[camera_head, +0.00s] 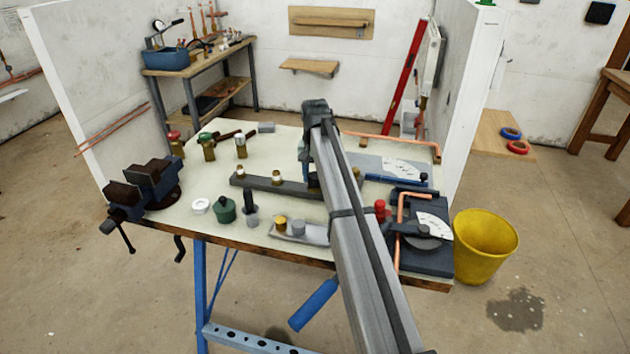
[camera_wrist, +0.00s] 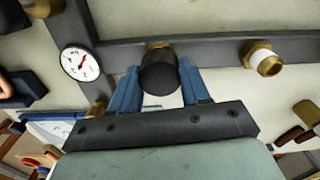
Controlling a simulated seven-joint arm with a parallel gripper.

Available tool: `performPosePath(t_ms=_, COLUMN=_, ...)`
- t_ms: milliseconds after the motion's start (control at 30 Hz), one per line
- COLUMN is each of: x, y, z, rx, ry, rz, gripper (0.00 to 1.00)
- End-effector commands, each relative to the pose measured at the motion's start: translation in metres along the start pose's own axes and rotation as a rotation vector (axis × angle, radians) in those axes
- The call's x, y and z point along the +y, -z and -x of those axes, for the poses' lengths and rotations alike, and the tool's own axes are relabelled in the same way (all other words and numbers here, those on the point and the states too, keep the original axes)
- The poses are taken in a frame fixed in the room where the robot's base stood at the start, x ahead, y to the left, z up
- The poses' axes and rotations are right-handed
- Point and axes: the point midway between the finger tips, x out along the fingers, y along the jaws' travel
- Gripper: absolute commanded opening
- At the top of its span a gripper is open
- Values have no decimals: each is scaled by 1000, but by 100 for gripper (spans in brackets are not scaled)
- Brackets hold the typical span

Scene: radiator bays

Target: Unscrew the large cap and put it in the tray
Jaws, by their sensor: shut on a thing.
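The large black cap (camera_wrist: 158,74) sits between the two blue fingers of my gripper (camera_wrist: 159,68) in the wrist view. The fingers are shut on its sides. A brass fitting (camera_wrist: 158,45) shows just behind the cap on the dark grey pipe bar (camera_wrist: 215,47); I cannot tell if the cap is still threaded on it. In the head view the bar (camera_head: 258,184) lies across the bench, and my arm hides part of it. The shallow grey tray (camera_head: 300,240) lies near the bench's front edge, holding a brass cap (camera_head: 280,223) and a grey cap (camera_head: 298,228).
A brass fitting with a white end (camera_wrist: 265,60) and a round gauge (camera_wrist: 80,63) flank the cap. A green pot (camera_head: 225,210), a white ring (camera_head: 201,206) and a dark upright piece (camera_head: 249,200) stand left of the tray. A pipe bender (camera_head: 425,240) is at the right.

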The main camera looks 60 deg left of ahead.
Motion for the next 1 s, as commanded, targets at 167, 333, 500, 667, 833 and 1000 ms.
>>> performPosePath(t_ms=167, x=0, y=0, z=0, rx=0, ry=0, rz=181, gripper=7)
performPosePath(t_ms=333, x=0, y=0, z=0, rx=0, ry=0, rz=355, gripper=7)
performPosePath(t_ms=500, x=0, y=0, z=0, rx=0, ry=0, rz=482, gripper=7)
performPosePath(t_ms=667, x=0, y=0, z=0, rx=0, ry=0, rz=517, gripper=7)
performPosePath(t_ms=833, x=0, y=0, z=0, rx=0, ry=0, rz=516, gripper=7)
performPosePath(t_ms=1000, x=0, y=0, z=0, rx=0, ry=0, rz=515, gripper=62)
